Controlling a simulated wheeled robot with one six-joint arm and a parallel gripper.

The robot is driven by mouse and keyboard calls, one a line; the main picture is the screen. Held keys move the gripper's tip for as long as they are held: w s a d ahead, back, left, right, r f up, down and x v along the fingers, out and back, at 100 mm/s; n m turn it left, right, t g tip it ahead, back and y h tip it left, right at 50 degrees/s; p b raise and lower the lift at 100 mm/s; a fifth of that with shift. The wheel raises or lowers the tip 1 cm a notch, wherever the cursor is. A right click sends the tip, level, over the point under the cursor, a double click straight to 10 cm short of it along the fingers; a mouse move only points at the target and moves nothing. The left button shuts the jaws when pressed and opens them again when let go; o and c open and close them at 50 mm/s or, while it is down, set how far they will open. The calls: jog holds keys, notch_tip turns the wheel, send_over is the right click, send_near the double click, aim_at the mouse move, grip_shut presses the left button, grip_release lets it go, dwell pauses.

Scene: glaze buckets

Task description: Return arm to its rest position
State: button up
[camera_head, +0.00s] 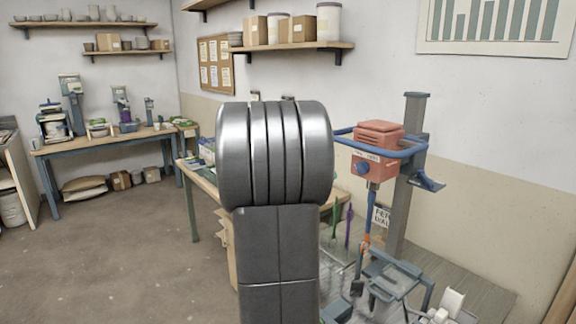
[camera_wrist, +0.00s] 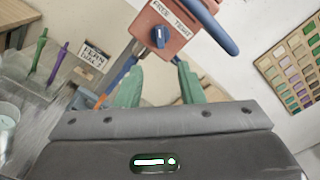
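My gripper (camera_wrist: 157,78) shows in the wrist view, with its two green fingers spread apart and nothing visible between them. Behind the fingers is a red-orange mixer head with a blue knob and a blue bar (camera_wrist: 172,26). In the head view my own grey arm fills the middle and hides my gripper. The same red mixer head (camera_head: 377,152) stands right of my arm there, on a grey column (camera_head: 404,215) with a blue handle loop around it. Whether my gripper touches the mixer cannot be told.
A workbench (camera_head: 190,177) is partly hidden behind my arm. Green and purple tools (camera_wrist: 58,63) and a small sign (camera_wrist: 92,57) stand near the mixer. A second bench (camera_head: 110,141) with equipment is at the far left. Open floor (camera_head: 135,250) lies at the left.

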aim_at(357, 170)
jog(key=p+x, duration=0.2)
jog(key=x, duration=1.1)
jog(key=shift+w+d+f+p, duration=0.1)
jog(key=shift+p, duration=0.3)
jog(key=m+b, duration=0.1)
jog(key=m, duration=0.2)
jog(key=shift+b, duration=0.4)
jog(key=m+b, duration=0.2)
jog(key=m, duration=1)
jog(key=shift+r+m, duration=0.2)
jog(key=shift+m, duration=0.1)
jog(key=shift+m+p, duration=0.4)
jog(key=shift+m, duration=0.8)
jog(key=shift+f, duration=0.2)
